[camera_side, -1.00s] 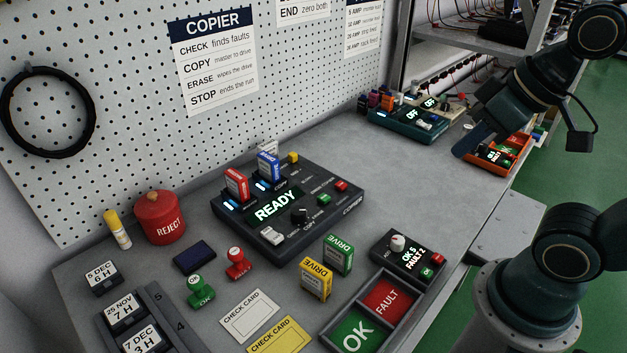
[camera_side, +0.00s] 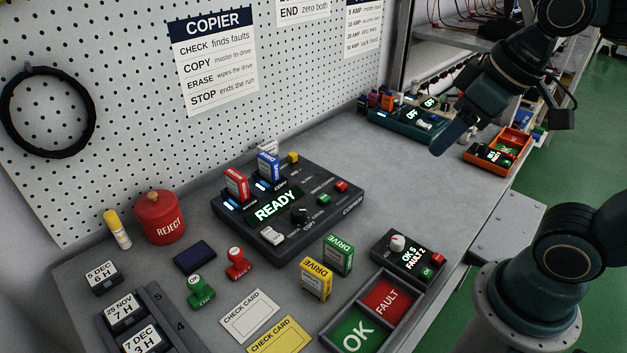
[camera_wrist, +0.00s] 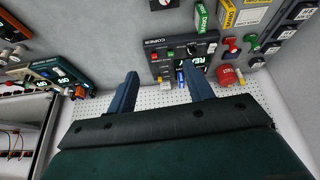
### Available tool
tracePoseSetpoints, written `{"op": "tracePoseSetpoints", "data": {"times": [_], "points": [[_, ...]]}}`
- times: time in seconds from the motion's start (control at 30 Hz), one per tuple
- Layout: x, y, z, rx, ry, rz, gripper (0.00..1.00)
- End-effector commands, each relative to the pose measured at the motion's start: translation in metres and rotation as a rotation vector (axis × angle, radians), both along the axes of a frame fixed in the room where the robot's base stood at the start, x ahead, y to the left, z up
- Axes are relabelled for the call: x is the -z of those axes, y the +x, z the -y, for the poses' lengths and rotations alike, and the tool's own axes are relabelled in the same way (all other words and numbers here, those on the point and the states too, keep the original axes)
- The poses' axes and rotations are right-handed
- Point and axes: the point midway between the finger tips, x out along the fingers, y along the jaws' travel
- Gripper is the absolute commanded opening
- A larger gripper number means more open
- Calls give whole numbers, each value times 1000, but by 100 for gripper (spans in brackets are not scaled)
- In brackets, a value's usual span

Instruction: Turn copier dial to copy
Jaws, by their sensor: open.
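The copier (camera_side: 335,202) is a dark box on the grey bench in the side view, its screen reading READY. Its black dial (camera_side: 300,215) sits below the screen's right end, with small lettering around it; I cannot read where it points. A red drive (camera_side: 237,184) and a blue drive (camera_side: 269,168) stand upright in its slots. My gripper (camera_side: 440,143) is above the bench, up and right of the copier, apart from it. In the wrist view its two fingers (camera_wrist: 158,90) are spread with nothing between them, and the copier (camera_wrist: 160,56) lies beyond them.
Yellow (camera_side: 316,279) and green (camera_side: 338,255) drives stand in front of the copier. A counter box (camera_side: 385,258) and OK/FAULT tray (camera_side: 412,303) lie to the right. A teal device (camera_side: 405,129) and an orange tray (camera_side: 513,140) are farther back. Bench between copier and teal device is clear.

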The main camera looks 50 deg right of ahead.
Motion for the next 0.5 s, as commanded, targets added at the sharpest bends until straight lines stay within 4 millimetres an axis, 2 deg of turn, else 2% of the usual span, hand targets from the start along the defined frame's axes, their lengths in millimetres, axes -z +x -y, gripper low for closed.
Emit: {"op": "tracePoseSetpoints", "data": {"times": [0.23,0.5], "points": [[-7,43,-12,-123,-37,-82,52],[-3,92,-29,-263,-76,-170,52]]}}
